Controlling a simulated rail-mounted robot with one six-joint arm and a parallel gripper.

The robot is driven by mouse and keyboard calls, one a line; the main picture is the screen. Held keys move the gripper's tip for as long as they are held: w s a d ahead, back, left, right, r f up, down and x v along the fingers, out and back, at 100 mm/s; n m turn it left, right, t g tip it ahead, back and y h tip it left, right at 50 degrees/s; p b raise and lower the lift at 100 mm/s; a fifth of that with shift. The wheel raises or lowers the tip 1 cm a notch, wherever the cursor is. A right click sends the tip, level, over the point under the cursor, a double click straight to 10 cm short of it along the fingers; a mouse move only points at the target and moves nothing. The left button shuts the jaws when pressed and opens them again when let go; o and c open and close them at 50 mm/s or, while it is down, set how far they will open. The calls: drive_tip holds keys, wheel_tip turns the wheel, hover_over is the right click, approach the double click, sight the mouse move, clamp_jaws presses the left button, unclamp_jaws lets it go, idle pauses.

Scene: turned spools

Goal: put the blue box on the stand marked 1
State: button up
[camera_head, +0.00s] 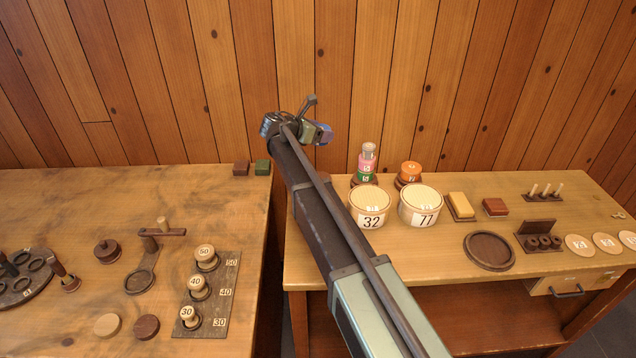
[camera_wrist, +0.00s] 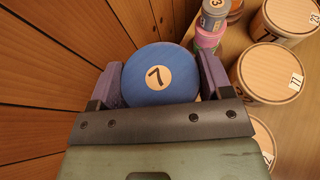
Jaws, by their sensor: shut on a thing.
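A round blue box (camera_wrist: 160,75) with a pale disc marked 7 sits between the jaws of my gripper (camera_wrist: 160,84) in the wrist view. My gripper is shut on it. In the head view my gripper (camera_head: 318,131) is high above the gap between the tables, in front of the wooden wall, with only a little of the blue box (camera_head: 325,135) showing. I cannot make out a stand marked 1. A stack of spools (camera_head: 366,160) stands on a dark base at the right table's back, and an orange piece (camera_head: 410,170) beside it. My arm hides part of that table.
Round tubs marked 32 (camera_head: 369,208) and 77 (camera_head: 420,207) stand in front of the stack. A yellow block (camera_head: 461,205), a dark red block (camera_head: 495,206) and a round tray (camera_head: 489,251) are farther right. The left table holds a board with numbered pegs (camera_head: 222,290).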

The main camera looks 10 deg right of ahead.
wheel_tip(320, 180, down, 16)
drive_tip(key=b, duration=1.2)
drive_tip(key=shift+r+b, duration=0.2)
drive_tip(key=shift+b, duration=0.15)
drive_tip(key=shift+r+p, duration=0.3)
drive_tip(key=shift+f, duration=0.25)
drive_tip(key=o, duration=0.9)
drive_tip(key=shift+r, duration=0.1)
drive_tip(key=shift+a+r, duration=0.1)
drive_tip(key=shift+r, duration=0.25)
drive_tip(key=p+v, duration=0.4)
drive_tip(key=v, duration=0.7)
drive_tip(key=shift+s+a+r+p, duration=0.1)
drive_tip(key=shift+s+a+p, duration=0.15)
drive_tip(key=shift+a+p, duration=0.05)
